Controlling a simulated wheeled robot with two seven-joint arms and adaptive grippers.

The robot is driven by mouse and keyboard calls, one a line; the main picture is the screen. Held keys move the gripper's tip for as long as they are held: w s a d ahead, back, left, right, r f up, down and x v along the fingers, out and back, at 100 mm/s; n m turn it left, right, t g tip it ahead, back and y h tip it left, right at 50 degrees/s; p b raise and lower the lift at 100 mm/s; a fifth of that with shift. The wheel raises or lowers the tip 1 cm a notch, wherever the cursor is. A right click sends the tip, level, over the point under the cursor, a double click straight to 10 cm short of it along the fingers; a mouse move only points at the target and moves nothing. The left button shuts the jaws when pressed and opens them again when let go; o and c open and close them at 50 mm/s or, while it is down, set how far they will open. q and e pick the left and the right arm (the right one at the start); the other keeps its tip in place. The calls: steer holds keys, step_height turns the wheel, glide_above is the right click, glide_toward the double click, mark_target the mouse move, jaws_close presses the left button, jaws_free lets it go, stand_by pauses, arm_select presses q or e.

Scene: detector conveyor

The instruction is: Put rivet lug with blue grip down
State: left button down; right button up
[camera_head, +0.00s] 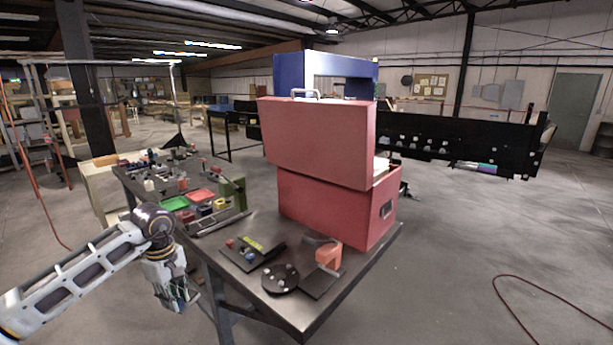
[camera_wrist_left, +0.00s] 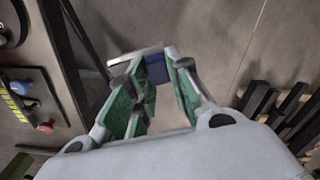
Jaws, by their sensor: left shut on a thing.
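My left gripper (camera_head: 180,300) hangs beside the left edge of the dark metal table (camera_head: 262,292), over the floor. In the left wrist view its green-padded fingers (camera_wrist_left: 158,88) are closed around the blue part of a small piece, the rivet lug with blue grip (camera_wrist_left: 155,68). A silvery flat part of the lug sticks out to the left between the fingertips. The lug is clear of the tabletop and touches only the fingers. In the head view I cannot make out the lug at the gripper. My right gripper is not in view.
On the table are a dark panel (camera_head: 251,254) with coloured knobs, a round black disc (camera_head: 280,279), an orange clamp-like piece (camera_head: 329,256) and a big red case (camera_head: 330,205). Green (camera_head: 175,204) and red (camera_head: 201,195) trays lie farther back. A bare strip runs along the table's front.

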mark_target(189, 303)
arm_select(q)
steer(key=m, duration=0.3)
steer(key=shift+w, duration=0.25)
steer(key=m, duration=0.4)
steer(key=shift+w+d+f, duration=0.25)
steer(key=shift+d+f, duration=0.1)
steer(key=shift+d, duration=0.05)
steer(key=shift+w+d+f+m, duration=0.1)
steer(key=shift+d+f+m, duration=0.15)
steer(key=shift+m, duration=0.35)
steer(key=shift+d+f+m, duration=0.2)
steer(key=shift+d+m, duration=0.05)
steer(key=shift+m, duration=0.35)
steer(key=shift+d+f+m, duration=0.45)
steer(key=shift+d+m, duration=0.05)
steer(key=shift+m, duration=0.3)
steer(key=s+d+f+m, duration=0.3)
steer(key=s+d+f, duration=0.4)
steer(key=d+f, duration=0.2)
steer(key=shift+s+d+f, duration=0.25)
steer(key=shift+f, duration=1.15)
steer(key=shift+w, duration=0.1)
stand_by(0.4)
